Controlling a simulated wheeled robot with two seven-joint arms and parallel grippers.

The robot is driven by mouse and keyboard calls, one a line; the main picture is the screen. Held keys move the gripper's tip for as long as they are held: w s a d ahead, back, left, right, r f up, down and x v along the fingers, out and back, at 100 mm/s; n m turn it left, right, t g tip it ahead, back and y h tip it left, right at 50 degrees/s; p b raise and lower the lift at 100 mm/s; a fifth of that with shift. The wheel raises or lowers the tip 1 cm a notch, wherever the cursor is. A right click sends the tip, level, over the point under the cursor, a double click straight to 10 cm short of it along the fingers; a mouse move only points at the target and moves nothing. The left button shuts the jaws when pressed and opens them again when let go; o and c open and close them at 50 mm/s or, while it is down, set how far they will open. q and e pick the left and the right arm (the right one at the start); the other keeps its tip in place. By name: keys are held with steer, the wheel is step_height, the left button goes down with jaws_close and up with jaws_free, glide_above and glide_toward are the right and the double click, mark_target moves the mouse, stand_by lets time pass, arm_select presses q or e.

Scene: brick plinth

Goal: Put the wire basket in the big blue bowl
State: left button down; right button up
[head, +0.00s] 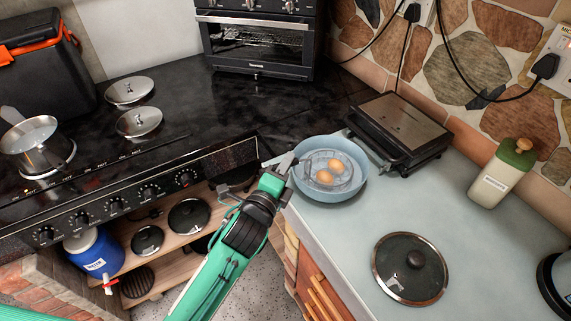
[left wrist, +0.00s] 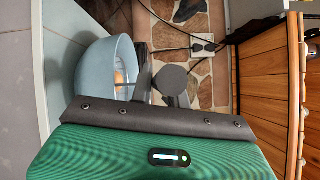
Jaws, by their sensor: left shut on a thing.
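The big blue bowl (head: 338,194) stands on the pale counter in the head view. The wire basket (head: 342,180) shows within the bowl's rim and holds two brown eggs. Whether its base touches the bowl's bottom is hard to tell. My left gripper (head: 288,165) is at the bowl's left rim, shut on the wire basket; the exact contact is mostly hidden. In the left wrist view the bowl (left wrist: 92,72) is at the left, with an egg partly visible inside. The gripper's grey fingers stand beside it. My right gripper is out of view.
A contact grill (head: 400,125) stands close behind the bowl's right side. A glass lid (head: 410,268) lies on the counter in front, and a cream bottle (head: 502,175) stands at the right. The black hob (head: 180,130) is at the left. Counter between bowl and lid is clear.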

arm_select(q)
steer(key=c, duration=1.3)
jaws_free()
steer(key=shift+f, duration=0.1)
steer(key=shift+c, duration=0.2)
steer(key=shift+s+a, duration=0.1)
steer(key=shift+s, duration=0.2)
steer(key=b+v, duration=0.2)
steer(key=v, duration=0.9)
steer(key=shift+s+b, duration=0.2)
steer(key=shift+b, duration=0.1)
